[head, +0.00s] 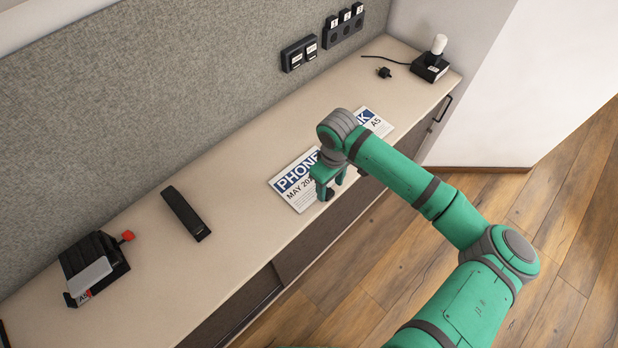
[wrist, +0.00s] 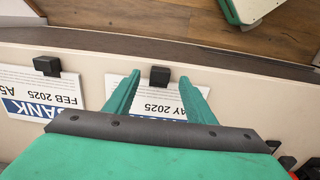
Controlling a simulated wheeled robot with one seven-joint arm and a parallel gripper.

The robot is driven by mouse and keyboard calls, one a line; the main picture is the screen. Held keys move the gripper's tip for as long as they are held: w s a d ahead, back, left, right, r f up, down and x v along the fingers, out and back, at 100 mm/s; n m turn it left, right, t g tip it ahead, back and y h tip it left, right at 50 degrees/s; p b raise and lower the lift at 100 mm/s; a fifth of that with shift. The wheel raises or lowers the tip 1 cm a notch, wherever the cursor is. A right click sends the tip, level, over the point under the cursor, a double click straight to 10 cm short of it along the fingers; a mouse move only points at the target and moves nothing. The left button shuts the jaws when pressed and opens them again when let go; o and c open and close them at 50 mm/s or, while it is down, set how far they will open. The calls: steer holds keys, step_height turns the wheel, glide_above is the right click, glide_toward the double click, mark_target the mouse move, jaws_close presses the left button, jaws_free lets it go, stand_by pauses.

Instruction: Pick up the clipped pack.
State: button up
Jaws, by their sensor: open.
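The pack marked PHONE, MAY 2025 (head: 293,187) lies flat on the cabinet top near its front edge. In the wrist view its sheet (wrist: 158,103) shows upside down, with a black clip (wrist: 160,76) on its edge. My gripper (head: 330,191) is open above this pack's front part. In the wrist view my gripper (wrist: 160,78) has one finger to each side of the clip, apart from it in the picture. A second pack marked BANK, FEB 2025 (wrist: 40,90) has its own black clip (wrist: 47,66); in the head view this pack (head: 376,122) is partly behind my arm.
The cabinet top (head: 245,165) is narrow, with a fabric panel behind. A black stapler-like bar (head: 186,213) and a black device with a red knob (head: 93,268) lie left. Sockets (head: 300,53) and a black box with a white bulb (head: 432,62) are toward the far end.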

mark_target(330, 193)
steer(key=shift+f, duration=1.75)
jaws_close()
steer(key=shift+r, duration=0.15)
